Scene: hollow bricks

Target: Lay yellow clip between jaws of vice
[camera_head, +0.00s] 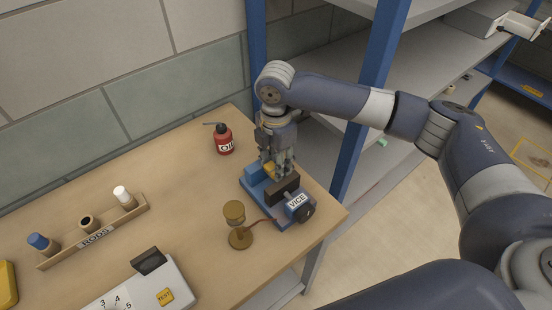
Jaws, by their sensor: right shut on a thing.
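The blue vice (297,200) with dark jaws stands near the right end of the wooden bench. My right gripper (276,168) points down directly over the vice and is shut on the yellow clip (269,168). A small part of the clip shows at the fingers, at the level of the jaws. The fingers hide most of the clip and part of the jaw gap, so I cannot tell whether the clip touches the jaws. My left gripper is not in view.
A brass stand (235,213) is close to the vice's left. A red oil can (223,139) stands behind. A rod rack (97,233) and a meter box (137,293) lie to the left. Blue shelf posts (366,100) rise beside my right arm. The bench middle is clear.

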